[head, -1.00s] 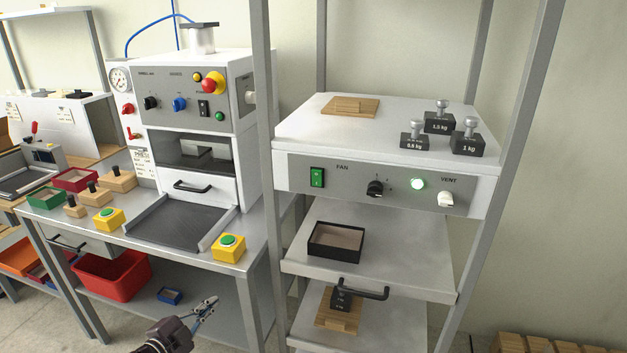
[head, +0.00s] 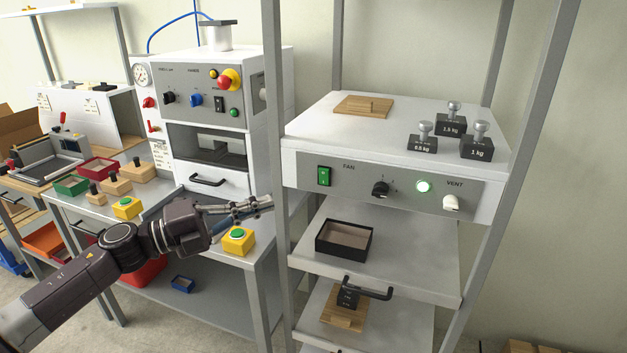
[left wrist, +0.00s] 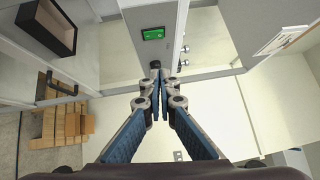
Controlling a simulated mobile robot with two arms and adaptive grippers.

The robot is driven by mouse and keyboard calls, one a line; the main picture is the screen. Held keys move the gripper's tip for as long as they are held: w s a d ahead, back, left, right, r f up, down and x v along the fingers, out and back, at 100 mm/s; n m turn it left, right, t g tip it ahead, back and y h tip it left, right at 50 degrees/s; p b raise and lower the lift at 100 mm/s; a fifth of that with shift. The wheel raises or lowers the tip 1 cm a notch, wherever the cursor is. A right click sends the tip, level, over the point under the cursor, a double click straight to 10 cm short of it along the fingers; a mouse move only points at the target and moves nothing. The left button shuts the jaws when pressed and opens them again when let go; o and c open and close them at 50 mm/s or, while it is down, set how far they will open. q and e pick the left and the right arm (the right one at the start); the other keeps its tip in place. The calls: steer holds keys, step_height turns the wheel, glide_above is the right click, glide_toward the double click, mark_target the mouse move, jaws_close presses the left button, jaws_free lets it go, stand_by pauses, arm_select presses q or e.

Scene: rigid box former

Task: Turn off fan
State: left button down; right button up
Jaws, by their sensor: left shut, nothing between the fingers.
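The fan unit is a white box with a grey front panel (head: 300,175) marked FAN and VENT, set in a grey frame. Its green rocker switch (head: 324,176) is at the panel's left. My left gripper (head: 268,203) is shut and empty, left of the frame's front post and lower than the switch. In the left wrist view the green switch (left wrist: 153,34) shows beyond the shut fingertips (left wrist: 160,80), apart from them. My right gripper is in neither view.
The grey front post (head: 276,130) stands between my left gripper and the panel. Weights (head: 451,124) and a wooden board (head: 363,107) lie on top of the unit. A black tray (head: 343,238) sits on the shelf below. A yellow button box (head: 237,241) is under my gripper.

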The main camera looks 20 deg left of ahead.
arm_select(q)
steer(key=p, duration=0.6)
glide_toward(328, 173)
steer(key=shift+f+x, duration=0.15)
steer(key=shift+x, duration=1.4)
steer(key=shift+f+x, duration=0.1)
steer(key=shift+x, duration=1.45)
steer(key=shift+s+d, duration=0.1)
steer(key=shift+d, duration=0.05)
steer(key=shift+r, duration=0.1)
steer(key=shift+r, duration=0.15)
